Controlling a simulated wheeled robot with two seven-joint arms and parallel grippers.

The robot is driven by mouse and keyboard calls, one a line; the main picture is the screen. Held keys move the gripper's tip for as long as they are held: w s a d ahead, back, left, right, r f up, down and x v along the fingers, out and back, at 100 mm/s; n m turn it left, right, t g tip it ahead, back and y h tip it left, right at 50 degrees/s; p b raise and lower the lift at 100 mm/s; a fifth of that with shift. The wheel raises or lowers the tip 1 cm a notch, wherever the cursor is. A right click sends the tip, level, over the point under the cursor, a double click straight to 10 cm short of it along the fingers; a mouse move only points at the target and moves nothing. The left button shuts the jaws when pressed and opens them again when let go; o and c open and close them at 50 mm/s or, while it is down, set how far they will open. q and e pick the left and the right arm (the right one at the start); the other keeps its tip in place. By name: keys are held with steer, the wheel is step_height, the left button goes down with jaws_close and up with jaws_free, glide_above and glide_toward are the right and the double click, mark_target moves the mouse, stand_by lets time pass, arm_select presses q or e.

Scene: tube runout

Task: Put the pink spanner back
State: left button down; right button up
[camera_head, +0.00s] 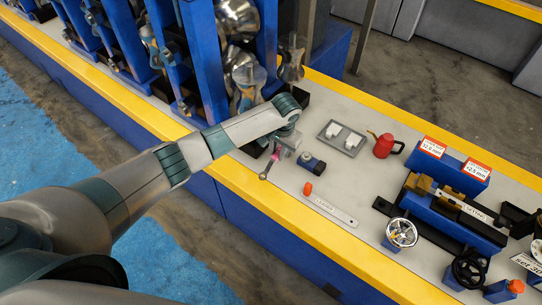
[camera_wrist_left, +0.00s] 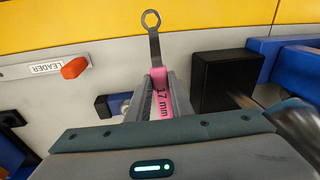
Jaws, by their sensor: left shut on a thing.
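The pink spanner (camera_wrist_left: 161,90) has a pink handle marked "17 mm" and a grey shaft with a ring end. My left gripper (camera_wrist_left: 160,82) is shut on its handle, with one finger on each side. The ring end points away from the gripper, toward the yellow edge. In the head view the left gripper (camera_head: 282,151) is over the grey bench top, and the spanner (camera_head: 268,168) sticks out below it toward the front edge. Part of the handle is hidden by the fingers. I cannot tell whether the spanner touches the bench. My right gripper is not in view.
A grey strip marked LEADER (camera_head: 330,210), an orange knob (camera_head: 308,188) and a blue-black part (camera_head: 313,163) lie nearby. A grey tray (camera_head: 328,131) and red can (camera_head: 384,146) stand beyond. A black block (camera_wrist_left: 225,82) is close beside the gripper. Blue racks (camera_head: 205,60) stand left.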

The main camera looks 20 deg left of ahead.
mark_target(271, 159)
arm_select(q)
steer(key=shift+a+f, duration=0.35)
steer(key=shift+a, duration=0.2)
steer(key=shift+a+f, duration=0.35)
steer(key=shift+a, duration=0.2)
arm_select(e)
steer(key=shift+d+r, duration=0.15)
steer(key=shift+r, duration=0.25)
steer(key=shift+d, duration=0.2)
arm_select(q)
step_height(271, 159, down, 2)
steer(key=shift+f+p, duration=0.1)
steer(key=shift+p, duration=0.5)
steer(key=shift+f+p, duration=0.2)
steer(key=shift+p, duration=0.2)
steer(key=shift+f, duration=0.45)
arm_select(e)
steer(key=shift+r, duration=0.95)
arm_select(q)
steer(key=shift+f, duration=0.15)
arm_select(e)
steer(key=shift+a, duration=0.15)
